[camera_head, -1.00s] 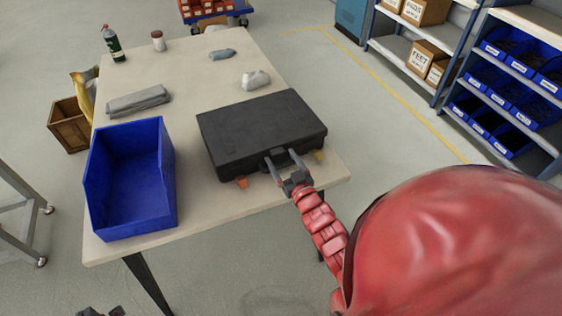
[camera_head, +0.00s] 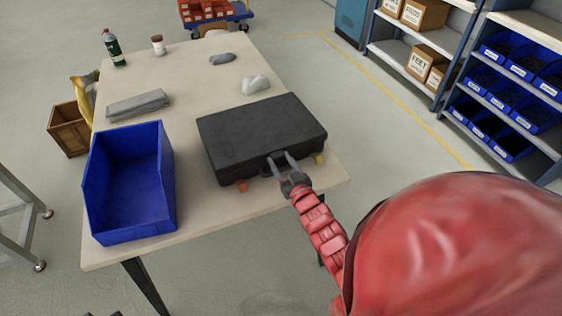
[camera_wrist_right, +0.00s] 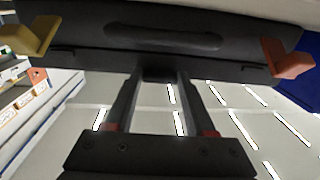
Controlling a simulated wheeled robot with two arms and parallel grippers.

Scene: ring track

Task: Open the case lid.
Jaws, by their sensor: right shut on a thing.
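The black case (camera_head: 255,130) lies near the front right edge of the table, its lid down. An orange latch (camera_head: 241,185) and a yellow latch (camera_head: 319,158) stick out from its front side. In the right wrist view the case front (camera_wrist_right: 200,40) crosses the top, with the yellow latch (camera_wrist_right: 30,36) at left and the orange latch (camera_wrist_right: 288,58) at right. My right gripper (camera_head: 279,162) is at the middle of the case front, its fingers shut on the dark handle part (camera_wrist_right: 158,74). The fingertips partly hide this part. My left gripper is out of view.
A blue bin (camera_head: 100,180) stands left of the case. A grey folded cloth (camera_head: 138,105), a pale lump (camera_head: 256,84), a grey item (camera_head: 222,59), a green bottle (camera_head: 113,47) and a small jar (camera_head: 158,45) lie farther back. Shelves (camera_head: 455,110) stand at right across open floor.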

